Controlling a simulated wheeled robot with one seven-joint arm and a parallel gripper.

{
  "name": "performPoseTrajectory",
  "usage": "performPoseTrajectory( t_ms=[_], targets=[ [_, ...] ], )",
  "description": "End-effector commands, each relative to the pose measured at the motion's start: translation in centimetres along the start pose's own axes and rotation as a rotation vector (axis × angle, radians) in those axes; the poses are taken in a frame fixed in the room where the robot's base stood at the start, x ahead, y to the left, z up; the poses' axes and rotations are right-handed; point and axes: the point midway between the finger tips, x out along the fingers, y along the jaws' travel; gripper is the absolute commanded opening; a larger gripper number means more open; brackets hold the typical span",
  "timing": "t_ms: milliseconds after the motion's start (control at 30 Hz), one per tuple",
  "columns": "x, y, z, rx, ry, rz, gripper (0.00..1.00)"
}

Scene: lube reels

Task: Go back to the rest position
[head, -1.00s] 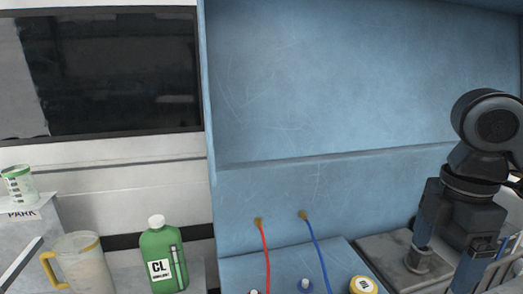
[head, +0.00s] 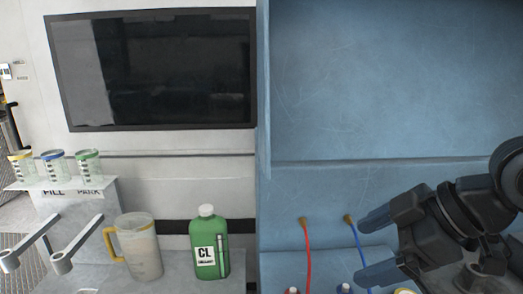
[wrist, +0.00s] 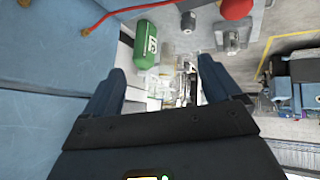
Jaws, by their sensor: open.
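My gripper (head: 372,248) is at the right in the head view, in front of the blue cabinet (head: 390,90). Its two fingers are spread apart and point left, with nothing between them. In the wrist view my gripper (wrist: 168,92) also shows open, its fingers at left and right of the picture. The green CL bottle (head: 210,245) stands left of the gripper, well apart from it, and shows in the wrist view (wrist: 148,46) beyond the fingers.
A yellow-handled pitcher (head: 140,250) stands beside the bottle. Measuring cups with yellow, blue (head: 53,168) and green rims stand on a shelf marked FILL and PARK. A red hose (head: 307,255) and a blue hose (head: 358,255) hang from the cabinet. A dark screen (head: 155,70) is on the wall.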

Motion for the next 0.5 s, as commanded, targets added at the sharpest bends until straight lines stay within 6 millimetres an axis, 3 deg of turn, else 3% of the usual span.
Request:
performPoseTrajectory(
  t_ms=[33, 200, 333, 500],
  targets=[
    [1.0, -0.4, -1.8, 0.035, 0.088, 0.016, 0.91],
    [2.6, -0.7, -6.3, 0.169, 0.334, 0.096, 0.91],
    [3.3, -0.9, -8.3, 0.292, 0.495, 0.153, 0.91],
    [4.2, -1.6, -9.2, 0.469, 0.660, 0.229, 0.91]
  ],
)
